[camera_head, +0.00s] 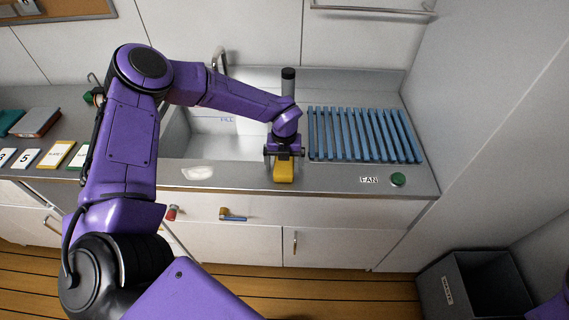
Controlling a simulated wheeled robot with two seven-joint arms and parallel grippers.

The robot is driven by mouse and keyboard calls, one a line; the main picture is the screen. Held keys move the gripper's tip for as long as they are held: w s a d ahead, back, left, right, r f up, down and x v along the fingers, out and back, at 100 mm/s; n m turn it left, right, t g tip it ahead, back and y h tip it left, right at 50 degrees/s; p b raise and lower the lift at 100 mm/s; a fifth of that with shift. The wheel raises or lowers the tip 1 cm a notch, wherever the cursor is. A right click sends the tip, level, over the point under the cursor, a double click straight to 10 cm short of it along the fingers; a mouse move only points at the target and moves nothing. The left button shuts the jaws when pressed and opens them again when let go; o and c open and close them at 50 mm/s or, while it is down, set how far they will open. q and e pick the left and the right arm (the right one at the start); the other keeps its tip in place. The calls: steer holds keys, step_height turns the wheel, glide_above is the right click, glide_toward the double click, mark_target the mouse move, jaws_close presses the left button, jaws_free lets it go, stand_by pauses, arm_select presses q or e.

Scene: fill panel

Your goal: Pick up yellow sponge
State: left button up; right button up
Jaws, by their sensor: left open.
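The yellow sponge (283,173) lies on the steel counter near its front edge, between the sink and the blue rack. My left gripper (284,158) points down right over it, with its fingers around or just above the sponge's far part. It is open. The gripper hides part of the sponge, and I cannot tell whether the fingers touch it. Of my right arm only a purple piece shows at the lower right edge; its gripper is out of view.
A blue slatted rack (362,134) and a green button (398,180) labelled FAN are to the right. The sink (205,140) is behind my left arm. A white oval item (198,173) lies near the front edge. A grey bin (473,286) stands at lower right.

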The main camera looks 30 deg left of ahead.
arm_select(q)
steer(key=c, duration=1)
step_height(320, 180, up, 9)
steer(key=b, duration=0.2)
steer(key=shift+r+b, duration=0.2)
steer(key=shift+b, duration=0.15)
steer(key=shift+r, duration=0.25)
